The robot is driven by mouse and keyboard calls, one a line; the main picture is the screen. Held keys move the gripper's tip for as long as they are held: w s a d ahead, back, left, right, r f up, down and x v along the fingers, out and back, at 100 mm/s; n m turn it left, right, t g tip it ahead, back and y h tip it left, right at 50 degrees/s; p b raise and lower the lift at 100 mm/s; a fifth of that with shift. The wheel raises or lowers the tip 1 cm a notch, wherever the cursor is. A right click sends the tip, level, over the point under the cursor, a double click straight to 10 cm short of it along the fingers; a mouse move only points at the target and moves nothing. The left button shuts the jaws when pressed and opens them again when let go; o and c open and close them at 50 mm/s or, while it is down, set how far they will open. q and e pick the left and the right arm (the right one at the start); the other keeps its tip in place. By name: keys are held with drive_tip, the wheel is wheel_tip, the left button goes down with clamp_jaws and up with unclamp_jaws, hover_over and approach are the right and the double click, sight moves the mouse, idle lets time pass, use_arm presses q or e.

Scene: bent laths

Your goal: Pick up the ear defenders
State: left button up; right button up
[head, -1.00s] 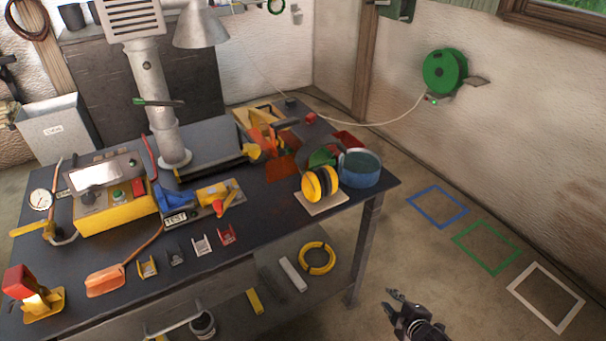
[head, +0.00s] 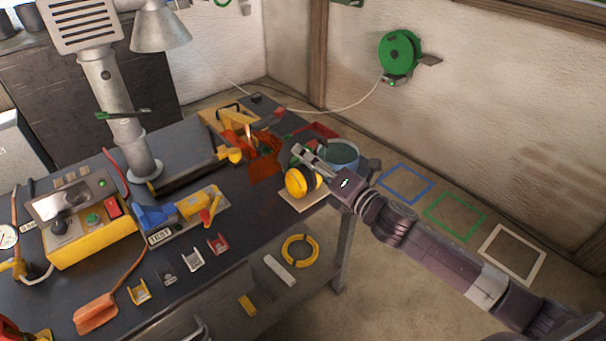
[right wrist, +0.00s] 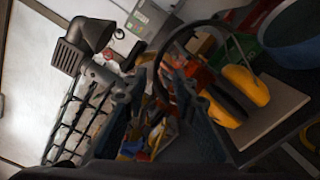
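The ear defenders (head: 297,183) have yellow cups and black cushions, and sit on a pale square board (head: 304,198) at the workbench's right end. My right gripper (head: 308,153) is over their far right side and partly hides them. In the right wrist view, the yellow cups (right wrist: 246,86) are right of my right gripper (right wrist: 166,92), and the black headband arches up beside the fingers. The fingers are apart with nothing clearly held between them. I cannot tell whether a finger touches the headband. My left gripper is not in view.
A blue round container (head: 341,155) stands just behind my right gripper. An orange-red holder (head: 262,165) and a red tray (head: 318,131) are close by. A yellow tester (head: 90,235) and a blue-yellow device (head: 190,210) stand to the left. The bench top between is partly clear.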

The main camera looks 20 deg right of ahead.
drive_tip(key=x, duration=0.1)
drive_tip(key=p+x, duration=0.1)
drive_tip(key=x, duration=0.1)
drive_tip(key=shift+w+a+r, duration=0.25)
drive_tip(key=shift+w+a, duration=0.05)
drive_tip(key=shift+a, duration=0.1)
drive_tip(key=shift+w+a+f, duration=0.1)
drive_tip(key=shift+w+f, duration=0.05)
drive_tip(key=shift+w, duration=0.3)
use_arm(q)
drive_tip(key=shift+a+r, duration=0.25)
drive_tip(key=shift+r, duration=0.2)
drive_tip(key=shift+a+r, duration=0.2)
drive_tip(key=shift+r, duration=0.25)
use_arm(e)
clamp_jaws()
